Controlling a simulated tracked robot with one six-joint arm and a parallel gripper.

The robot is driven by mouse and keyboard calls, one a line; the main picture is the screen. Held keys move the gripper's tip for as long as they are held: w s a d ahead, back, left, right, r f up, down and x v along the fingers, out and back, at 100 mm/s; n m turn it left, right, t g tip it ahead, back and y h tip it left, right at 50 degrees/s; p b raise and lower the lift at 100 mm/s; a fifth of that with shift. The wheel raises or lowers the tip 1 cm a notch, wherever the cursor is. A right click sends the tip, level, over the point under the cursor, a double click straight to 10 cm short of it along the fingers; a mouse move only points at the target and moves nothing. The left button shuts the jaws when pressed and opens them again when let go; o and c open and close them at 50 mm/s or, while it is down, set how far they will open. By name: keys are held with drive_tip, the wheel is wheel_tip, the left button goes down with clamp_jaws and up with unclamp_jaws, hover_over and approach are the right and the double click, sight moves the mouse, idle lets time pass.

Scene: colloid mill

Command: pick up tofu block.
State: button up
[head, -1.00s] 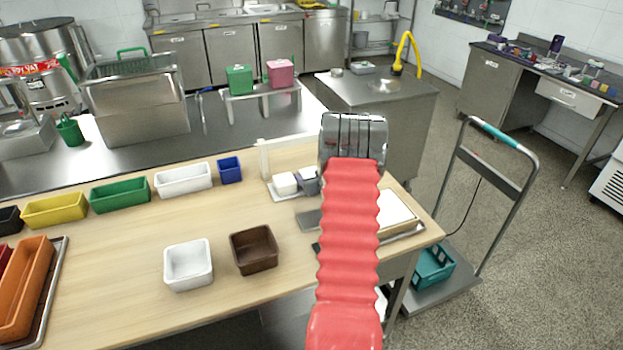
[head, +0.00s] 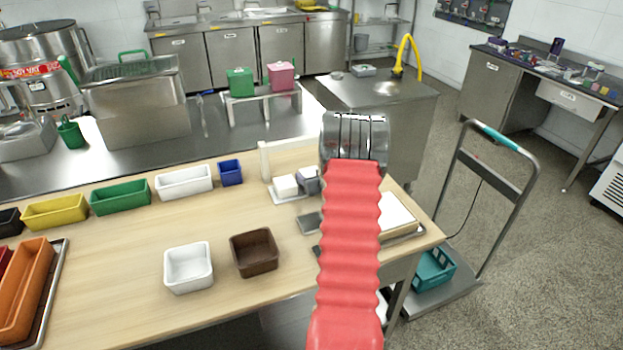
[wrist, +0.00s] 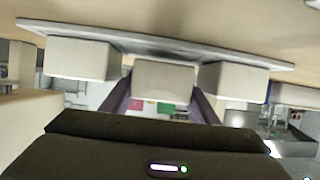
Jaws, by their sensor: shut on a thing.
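Several off-white tofu blocks show with a pale tray. In the wrist view, which appears upside down, the middle tofu block (wrist: 165,80) sits between the two fingers of my gripper (wrist: 162,103), which is shut on it. One tofu block (wrist: 80,59) is to its left and another (wrist: 234,80) to its right, both against the tray (wrist: 180,46). I cannot tell whether the held block touches the tray. In the head view a white block (head: 286,186) shows on the tray (head: 288,199), beside the grey finger of my gripper (head: 309,182). My arm hides much of that area.
A pale upright post (head: 264,160) stands just behind the tray. A blue bin (head: 230,172), a white bin (head: 184,181), a brown bin (head: 254,252) and a second white bin (head: 188,267) are on the wooden table. The table's middle left is clear.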

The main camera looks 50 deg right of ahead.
sight(310, 171)
wheel_tip(310, 171, up, 9)
drive_tip(key=shift+f, duration=0.1)
idle(0.7)
drive_tip(key=w+a+r+n+y, duration=0.1)
drive_tip(key=w+a, duration=0.4)
drive_tip(key=a, duration=0.5)
drive_tip(key=w+a+r+n+t+y, duration=0.1)
drive_tip(key=w+a, duration=0.3)
drive_tip(key=a, duration=0.5)
drive_tip(key=w+a+r+n+y, duration=0.1)
drive_tip(key=w+a, duration=0.4)
drive_tip(key=a, duration=0.5)
drive_tip(key=s+a+n+y, duration=0.1)
drive_tip(key=s+a, duration=0.1)
drive_tip(key=a, duration=1.3)
drive_tip(key=s+a+n+y, duration=0.1)
drive_tip(key=s+a+y, duration=0.1)
drive_tip(key=a, duration=1.3)
drive_tip(key=shift+s+r+n+t, duration=0.4)
drive_tip(key=shift+r, duration=0.05)
